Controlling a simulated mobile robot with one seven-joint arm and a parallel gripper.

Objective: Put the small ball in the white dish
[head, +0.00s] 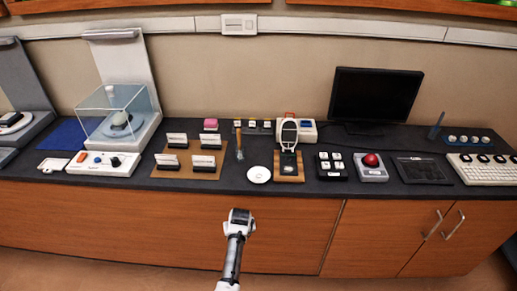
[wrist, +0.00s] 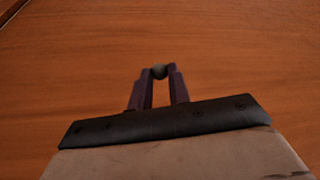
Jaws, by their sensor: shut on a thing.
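My gripper (head: 240,215) is in front of the wooden cabinet, below the counter's front edge in the head view. The ball is too small to make out in the head view. The white dish (head: 259,175) is a small round plate lying on the dark counter near its front edge. It is above and slightly right of my gripper in the head view, and nothing shows on it.
A wooden board with a black device (head: 288,168) stands right of the dish. A wooden-handled tool (head: 239,143) lies to its left, beside card holders on a board (head: 166,171). The dark counter (head: 228,181) is bare left of the dish. Cabinet doors (head: 420,235) are below.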

